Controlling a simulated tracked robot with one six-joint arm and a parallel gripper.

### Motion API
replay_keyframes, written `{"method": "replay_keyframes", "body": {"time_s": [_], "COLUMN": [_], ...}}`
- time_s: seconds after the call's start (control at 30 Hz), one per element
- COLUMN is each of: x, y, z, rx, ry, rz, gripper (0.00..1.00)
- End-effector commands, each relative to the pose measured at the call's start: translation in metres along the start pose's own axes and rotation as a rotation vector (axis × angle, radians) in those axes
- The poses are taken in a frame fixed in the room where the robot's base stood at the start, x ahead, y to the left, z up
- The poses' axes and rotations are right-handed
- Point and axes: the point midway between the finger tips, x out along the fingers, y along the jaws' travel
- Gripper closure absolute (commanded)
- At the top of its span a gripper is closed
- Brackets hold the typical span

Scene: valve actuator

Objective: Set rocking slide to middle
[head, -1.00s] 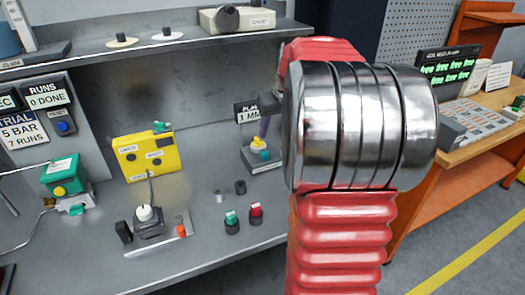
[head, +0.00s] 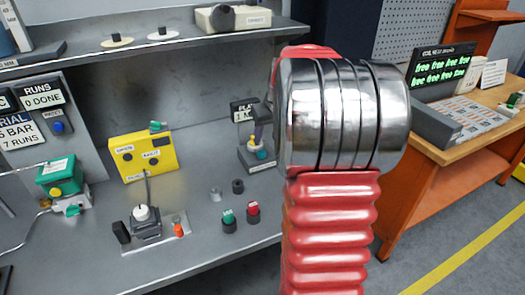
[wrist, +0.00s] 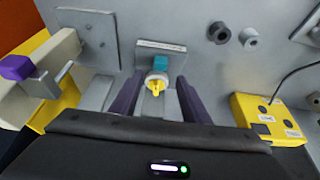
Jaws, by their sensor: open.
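A small grey fixture (head: 257,163) with a teal and yellow top stands on the bench beside a sign, partly behind my arm in the head view. I take it for the rocking slide, though no readable label confirms this. In the wrist view its teal block (wrist: 158,63) and yellow knob (wrist: 155,86) show in front of a plate. My gripper (wrist: 157,98) is open, with a dark purple finger on each side of the yellow knob and visible gaps between. In the head view its purple fingers are small and partly hidden at the fixture's top. I cannot tell the slide's position.
A yellow box (head: 143,157) and a grey joystick-like unit (head: 145,222) stand to the left. A shelf (head: 130,45) runs above. A wooden desk (head: 460,155) is at right.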

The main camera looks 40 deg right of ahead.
Motion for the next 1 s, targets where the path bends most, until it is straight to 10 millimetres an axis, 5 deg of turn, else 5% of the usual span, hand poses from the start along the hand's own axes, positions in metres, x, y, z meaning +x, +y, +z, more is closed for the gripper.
{"method": "replay_keyframes", "body": {"time_s": [0.5,1.0], "x": [0.078,0.090], "y": [-0.001,0.000], "z": [0.001,0.000], "rx": [-0.001,-0.001], "ry": [-0.003,0.000], "rz": [-0.002,0.000], "gripper": [0.58,0.60]}}
